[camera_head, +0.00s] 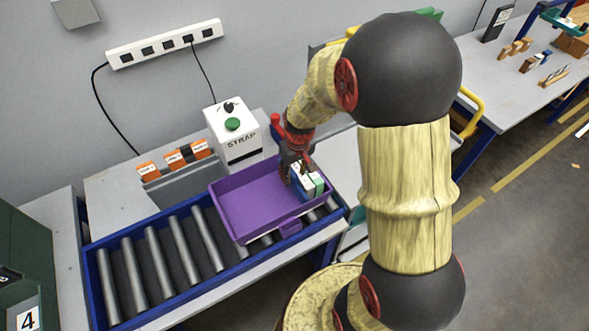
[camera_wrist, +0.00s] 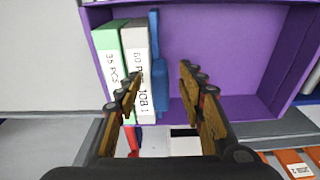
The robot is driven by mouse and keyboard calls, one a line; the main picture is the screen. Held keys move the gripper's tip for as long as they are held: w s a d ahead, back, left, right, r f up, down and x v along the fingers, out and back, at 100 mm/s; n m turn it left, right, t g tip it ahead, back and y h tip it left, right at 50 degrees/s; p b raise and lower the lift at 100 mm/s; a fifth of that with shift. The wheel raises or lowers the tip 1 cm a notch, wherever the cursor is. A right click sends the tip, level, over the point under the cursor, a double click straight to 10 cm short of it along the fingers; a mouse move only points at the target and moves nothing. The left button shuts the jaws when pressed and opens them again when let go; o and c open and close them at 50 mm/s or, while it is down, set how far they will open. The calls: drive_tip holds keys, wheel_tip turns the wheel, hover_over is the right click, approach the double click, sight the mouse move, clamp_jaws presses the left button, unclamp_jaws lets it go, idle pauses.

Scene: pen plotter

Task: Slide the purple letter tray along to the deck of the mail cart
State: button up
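The purple letter tray (camera_head: 245,205) sits on the roller conveyor near its right end. In the wrist view, its purple floor (camera_wrist: 225,50) shows. Green, white and blue items (camera_head: 307,180) stand in the tray's right part; the white box (camera_wrist: 137,65) and blue item (camera_wrist: 156,60) show up close. My gripper (camera_head: 297,172) is at the tray's back right, by these items. In the wrist view my gripper (camera_wrist: 160,88) has its fingers apart, with the blue item seen between them. Contact cannot be told. A pale deck (camera_head: 342,160), apparently the mail cart's, lies right of the conveyor, partly hidden by my arm.
The conveyor's rollers (camera_head: 155,255) are bare left of the tray. Orange-labelled boxes (camera_head: 175,158) sit behind the conveyor. A yellow handle (camera_head: 471,112) and a workbench (camera_head: 500,75) are at the right.

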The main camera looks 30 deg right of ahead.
drive_tip(key=shift+c, duration=1)
drive_tip(key=c, duration=0.7)
clamp_jaws()
